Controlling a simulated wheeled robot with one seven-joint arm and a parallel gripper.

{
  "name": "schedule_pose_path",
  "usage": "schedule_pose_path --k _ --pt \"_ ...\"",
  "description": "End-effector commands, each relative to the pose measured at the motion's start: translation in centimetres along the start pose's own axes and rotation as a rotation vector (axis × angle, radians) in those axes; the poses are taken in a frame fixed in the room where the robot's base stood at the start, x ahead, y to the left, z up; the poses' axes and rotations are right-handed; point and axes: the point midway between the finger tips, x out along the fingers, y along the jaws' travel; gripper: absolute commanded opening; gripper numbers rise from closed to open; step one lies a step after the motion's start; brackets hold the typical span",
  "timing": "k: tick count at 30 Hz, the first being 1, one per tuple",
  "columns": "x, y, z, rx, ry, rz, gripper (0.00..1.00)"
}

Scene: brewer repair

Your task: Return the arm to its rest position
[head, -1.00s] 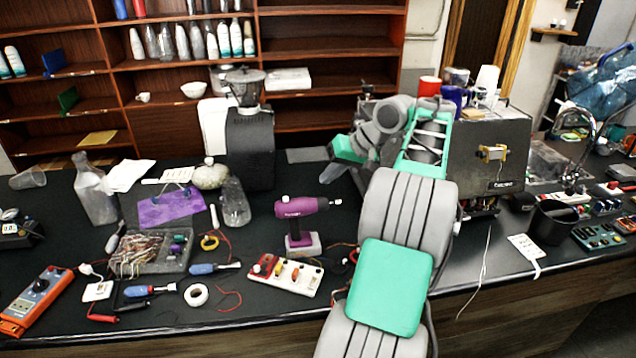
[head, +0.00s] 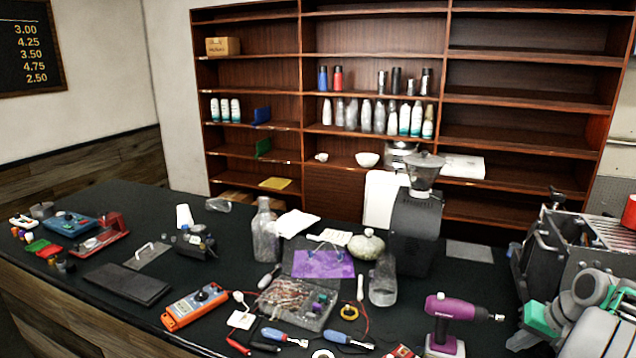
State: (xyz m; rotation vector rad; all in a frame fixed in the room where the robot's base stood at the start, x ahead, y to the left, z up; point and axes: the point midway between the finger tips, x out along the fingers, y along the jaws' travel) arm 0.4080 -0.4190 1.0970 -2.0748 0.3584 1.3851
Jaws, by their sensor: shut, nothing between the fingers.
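My arm (head: 590,325) shows at the lower right edge of the head view, grey with green panels, folded and partly cut off by the frame. My gripper (head: 522,339) is at its left end, over the right part of the dark counter, to the right of the purple drill (head: 450,318). It is shut and carries nothing that I can see.
The metal brewer (head: 575,240) stands behind my arm. A black grinder (head: 415,225) stands further left. Shelves (head: 370,70) stand behind.

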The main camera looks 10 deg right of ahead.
Motion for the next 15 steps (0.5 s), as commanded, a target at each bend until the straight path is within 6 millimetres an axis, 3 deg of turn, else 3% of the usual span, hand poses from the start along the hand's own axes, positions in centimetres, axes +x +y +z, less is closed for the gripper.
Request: schedule_pose_path --k 2,5,9,12,15 --pt "0.9 0.7 4.3 0.086 -0.058 0.067 0.0" --pt "2.2 -1.6 10.4 0.126 -0.141 0.166 0.0" --pt "2.7 -7.9 19.3 0.068 -0.209 0.302 0.0" --pt "2.6 -12.8 23.7 -0.077 -0.189 0.334 0.0" --pt "2.2 -19.1 25.9 -0.298 -0.116 0.279 0.0"
